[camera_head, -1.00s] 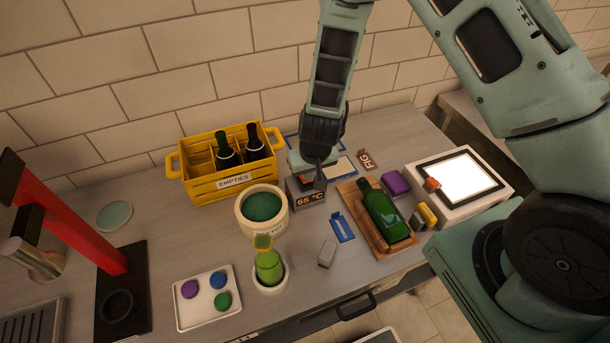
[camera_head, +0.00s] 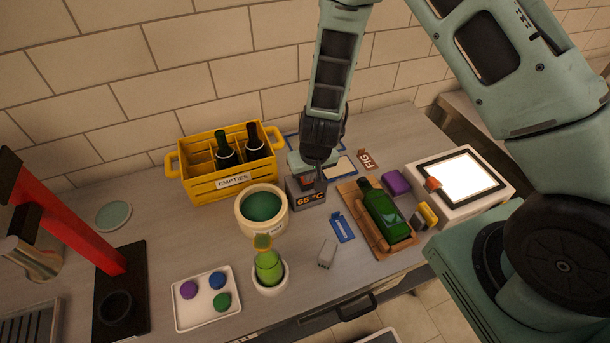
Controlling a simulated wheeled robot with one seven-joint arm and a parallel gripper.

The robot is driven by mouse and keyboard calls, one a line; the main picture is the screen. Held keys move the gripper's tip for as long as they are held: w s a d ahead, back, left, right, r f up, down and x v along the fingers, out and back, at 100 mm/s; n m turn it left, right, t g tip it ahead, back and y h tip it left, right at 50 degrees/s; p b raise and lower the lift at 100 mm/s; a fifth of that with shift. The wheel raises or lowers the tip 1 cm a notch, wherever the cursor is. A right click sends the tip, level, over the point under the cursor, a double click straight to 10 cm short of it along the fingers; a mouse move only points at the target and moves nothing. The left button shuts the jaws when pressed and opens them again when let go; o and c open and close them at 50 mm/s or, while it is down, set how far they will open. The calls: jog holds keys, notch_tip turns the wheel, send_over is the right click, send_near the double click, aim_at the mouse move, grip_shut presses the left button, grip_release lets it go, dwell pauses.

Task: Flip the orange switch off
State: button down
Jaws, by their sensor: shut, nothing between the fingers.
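A small grey box with an orange "65 °C" display (camera_head: 308,200) stands on the counter, right of the cream pot. An orange-red part (camera_head: 307,181) shows on its top, mostly hidden by my gripper. My gripper (camera_head: 320,180) points down, shut and empty, at the top of this box; I cannot tell whether it touches the orange part. Another orange-red piece (camera_head: 432,184) sits at the left edge of a white light box (camera_head: 459,206) with a lit panel. Which way either orange part is tipped is too small to tell.
A yellow crate (camera_head: 232,182) with dark bottles stands behind left. A cream pot (camera_head: 244,222) is close left of the display box. A green bottle (camera_head: 384,212) lies on a wooden board to the right. A blue tag (camera_head: 342,228) and grey block (camera_head: 327,252) lie in front.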

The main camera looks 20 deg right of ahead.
jog(key=p+v, duration=0.2)
jog(key=v, duration=0.1)
jog(key=w+p+v, duration=0.1)
jog(key=p+v, duration=0.1)
jog(key=p, duration=0.1)
jog(key=shift+w+r, duration=0.1)
jog(key=shift+r, duration=0.45)
jog(key=w+p+v, duration=0.1)
jog(key=w+v, duration=0.1)
jog(key=v, duration=0.6)
jog(key=w+r+p+v, duration=0.1)
jog(key=w+v, duration=0.1)
jog(key=v, duration=0.6)
send_over(309, 185)
jog(key=s, duration=0.4)
jog(key=s+a+f+n+g+b, duration=0.1)
jog(key=s+a+f+n+b, duration=0.1)
jog(key=s+b, duration=0.4)
jog(key=s+a+f+n+g+b, duration=0.1)
jog(key=s+a+f+n+b, duration=0.1)
jog(key=s+b, duration=0.4)
jog(key=s+a+f+n+b, duration=0.2)
jog(key=s+f+n+b, duration=0.1)
jog(key=s+b, duration=0.3)
jog(key=s, duration=0.2)
jog(key=shift+s+n+g+y, duration=0.3)
jog(key=shift+s+n+g, duration=0.05)
jog(key=shift+n+g, duration=0.05)
jog(key=shift+a, duration=0.1)
dwell(0.5)
